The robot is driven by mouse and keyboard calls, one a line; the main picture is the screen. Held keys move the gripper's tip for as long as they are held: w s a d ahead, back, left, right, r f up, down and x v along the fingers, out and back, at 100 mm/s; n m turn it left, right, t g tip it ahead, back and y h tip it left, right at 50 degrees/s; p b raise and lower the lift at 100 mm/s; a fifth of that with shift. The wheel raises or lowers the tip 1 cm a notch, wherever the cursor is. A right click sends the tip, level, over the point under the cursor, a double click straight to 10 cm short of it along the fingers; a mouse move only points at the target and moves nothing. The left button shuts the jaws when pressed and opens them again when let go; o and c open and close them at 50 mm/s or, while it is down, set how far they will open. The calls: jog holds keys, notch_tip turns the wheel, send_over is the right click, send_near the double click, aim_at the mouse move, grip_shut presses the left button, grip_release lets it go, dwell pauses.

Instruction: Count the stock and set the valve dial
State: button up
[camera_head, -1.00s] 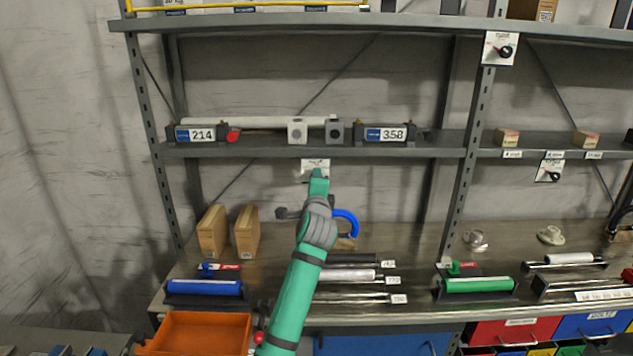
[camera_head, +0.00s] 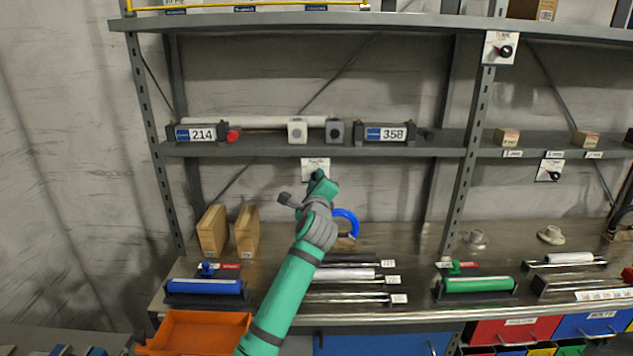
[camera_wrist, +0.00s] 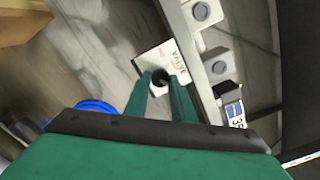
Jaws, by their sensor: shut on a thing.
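The valve dial is a white card marked VALVE (camera_wrist: 165,62) with a dark round knob (camera_wrist: 161,77). In the head view the card (camera_head: 315,165) hangs below the middle shelf, with its lower part hidden by my gripper. My gripper (camera_wrist: 168,84) has its two green fingers around the dark knob and is shut on it. In the head view my gripper (camera_head: 318,178) reaches up to the card, its wrist tilted. The stock includes two small cardboard boxes (camera_head: 507,137) (camera_head: 585,139) on the middle shelf at right.
Units marked 214 (camera_head: 201,134) and 358 (camera_head: 390,134) stand on the shelf above the dial. A blue ring (camera_head: 347,222), two tan boxes (camera_head: 212,232) and rollers (camera_head: 205,287) are on the bench. An orange bin (camera_head: 197,332) is at front left. Other dials (camera_head: 500,49) (camera_head: 549,171) are to the right.

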jog(key=shift+f, duration=0.15)
grip_shut()
jog(key=o, duration=1.1)
grip_release()
jog(key=shift+c, duration=0.2)
jog(key=s, duration=1.1)
